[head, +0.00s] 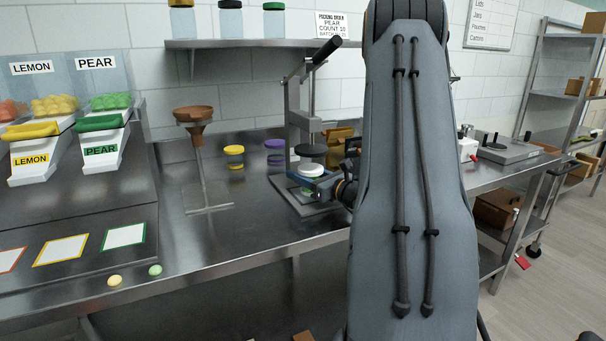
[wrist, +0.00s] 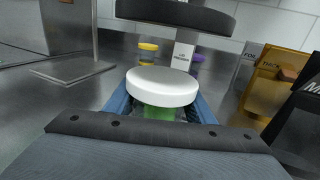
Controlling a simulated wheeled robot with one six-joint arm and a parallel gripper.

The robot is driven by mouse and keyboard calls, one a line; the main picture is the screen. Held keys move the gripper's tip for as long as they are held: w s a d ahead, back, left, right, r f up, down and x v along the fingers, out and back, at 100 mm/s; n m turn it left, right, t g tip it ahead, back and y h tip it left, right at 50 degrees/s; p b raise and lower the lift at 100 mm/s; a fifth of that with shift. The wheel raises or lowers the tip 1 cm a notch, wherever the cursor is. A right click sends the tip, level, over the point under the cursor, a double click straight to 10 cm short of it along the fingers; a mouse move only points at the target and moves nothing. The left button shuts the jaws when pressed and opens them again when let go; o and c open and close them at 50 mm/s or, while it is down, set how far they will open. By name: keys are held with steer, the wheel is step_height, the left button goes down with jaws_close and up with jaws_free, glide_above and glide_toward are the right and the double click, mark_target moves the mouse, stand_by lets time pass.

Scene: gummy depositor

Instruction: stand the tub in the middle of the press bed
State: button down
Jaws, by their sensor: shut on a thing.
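The tub (wrist: 162,86) has a white lid and green contents low down. My gripper (wrist: 160,108) is shut on it, with a blue finger on each side. In the head view the tub's white lid (head: 312,170) shows under the black round plate (head: 312,150) of the lever press (head: 302,110). A gap separates lid and plate. The press bed (head: 305,208) is a grey slab below, partly hidden by my gripper and arm. I cannot tell whether the tub's base touches the bed or is centred on it. The plate also shows in the wrist view (wrist: 175,14).
A yellow-lidded jar (head: 234,153) and a purple-lidded jar (head: 274,146) stand behind, left of the press. A funnel stand (head: 195,150) is further left. A yellow-brown box (wrist: 268,82) stands right of the tub. My arm hides the counter's middle right.

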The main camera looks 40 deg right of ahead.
steer(key=c, duration=0.8)
jaws_free()
steer(key=shift+r, duration=0.1)
steer(key=s, duration=0.4)
steer(key=s+b, duration=0.1)
steer(key=s, duration=0.2)
steer(key=s+d+b, duration=0.1)
steer(key=s, duration=0.3)
steer(key=shift+s, duration=0.5)
